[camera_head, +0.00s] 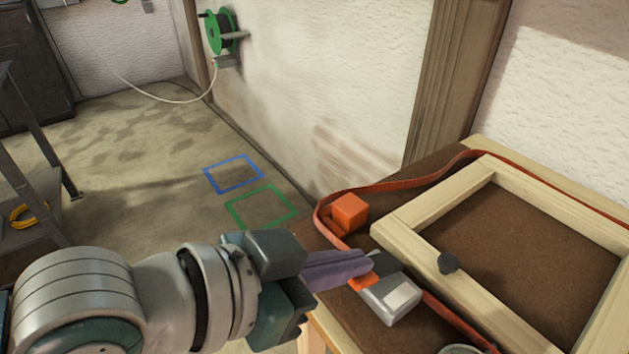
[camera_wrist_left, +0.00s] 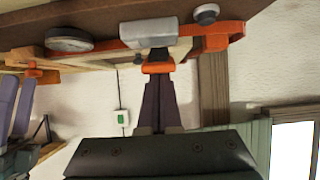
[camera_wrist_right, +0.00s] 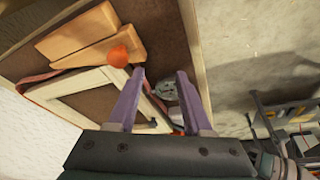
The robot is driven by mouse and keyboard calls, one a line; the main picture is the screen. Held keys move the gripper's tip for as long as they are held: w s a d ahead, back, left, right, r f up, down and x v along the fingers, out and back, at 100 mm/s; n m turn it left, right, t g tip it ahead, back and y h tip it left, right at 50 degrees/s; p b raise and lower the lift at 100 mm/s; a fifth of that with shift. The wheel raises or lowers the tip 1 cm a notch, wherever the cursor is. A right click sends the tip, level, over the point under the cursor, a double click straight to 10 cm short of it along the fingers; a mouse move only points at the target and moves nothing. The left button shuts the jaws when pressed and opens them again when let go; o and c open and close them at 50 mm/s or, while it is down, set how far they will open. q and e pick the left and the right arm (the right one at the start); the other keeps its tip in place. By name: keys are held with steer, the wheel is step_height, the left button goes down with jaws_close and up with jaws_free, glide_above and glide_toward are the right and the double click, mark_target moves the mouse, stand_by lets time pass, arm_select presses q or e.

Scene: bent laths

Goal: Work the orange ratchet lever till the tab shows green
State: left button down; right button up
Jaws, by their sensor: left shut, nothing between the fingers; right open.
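The ratchet (camera_head: 392,297) is a grey block with a pale patch on top, on an orange strap (camera_head: 440,312) along the near side of a wooden frame (camera_head: 420,240). Its orange lever (camera_head: 361,283) sticks out toward my left gripper (camera_head: 368,262). My left gripper's purple fingers are shut and empty, with the tips at the lever. In the left wrist view the lever (camera_wrist_left: 158,68) is just beyond the fingertips; I cannot tell whether they touch. I cannot make out the tab or its colour. My right gripper (camera_wrist_right: 160,72) is open and empty above the table.
An orange corner block (camera_head: 349,211) sits by the frame's corner, and a dark knob (camera_head: 447,263) is on its near rail. A round dial (camera_wrist_left: 69,40) is beside the ratchet. Open floor is left of the table.

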arm_select(q)
steer(key=shift+s+a+f, duration=0.3)
steer(key=shift+a+f, duration=0.45)
steer(key=shift+f, duration=0.15)
arm_select(e)
steer(key=shift+a+f, duration=0.85)
steer(key=shift+f, duration=0.05)
arm_select(q)
steer(key=shift+a+f, duration=0.1)
steer(key=shift+a, duration=0.05)
arm_select(e)
steer(key=shift+s, duration=0.1)
arm_select(q)
steer(key=shift+d, duration=0.45)
arm_select(e)
steer(key=shift+d+r, duration=0.2)
steer(key=shift+d, duration=0.25)
arm_select(q)
steer(key=shift+r+p, duration=0.7)
steer(key=shift+r, duration=0.2)
arm_select(e)
steer(key=shift+d+r, duration=0.15)
steer(key=shift+r, duration=0.65)
arm_select(q)
steer(key=shift+r, duration=0.1)
arm_select(e)
steer(key=shift+r, duration=0.1)
